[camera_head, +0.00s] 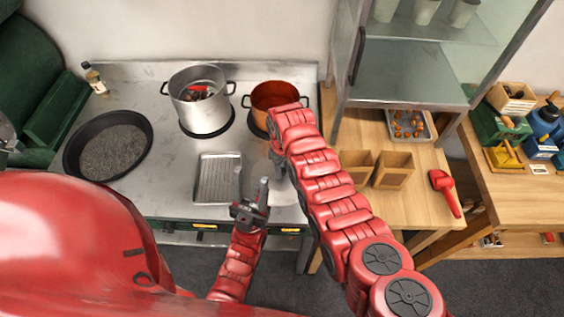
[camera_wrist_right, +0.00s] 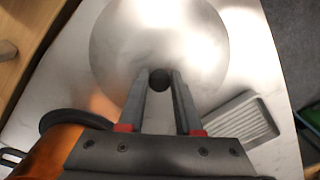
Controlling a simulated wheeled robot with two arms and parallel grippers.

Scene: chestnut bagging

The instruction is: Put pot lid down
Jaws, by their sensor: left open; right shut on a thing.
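The pot lid (camera_wrist_right: 160,40) is a round, shiny metal disc with a black knob, filling the upper middle of the right wrist view. My right gripper (camera_wrist_right: 160,80) is shut on the knob. In the head view my right forearm hides most of the lid, which is low over the stove's right front. I cannot tell whether it touches the stovetop. My left gripper (camera_head: 251,184) is open and empty, fingers up, at the stove's front edge. A steel pot (camera_head: 200,100) and a copper pot (camera_head: 272,97) stand on the back burners.
A ridged metal tray (camera_head: 217,180) lies on the stovetop beside the lid. A black pan (camera_head: 108,146) is at the left, with a bottle (camera_head: 94,78) behind it.

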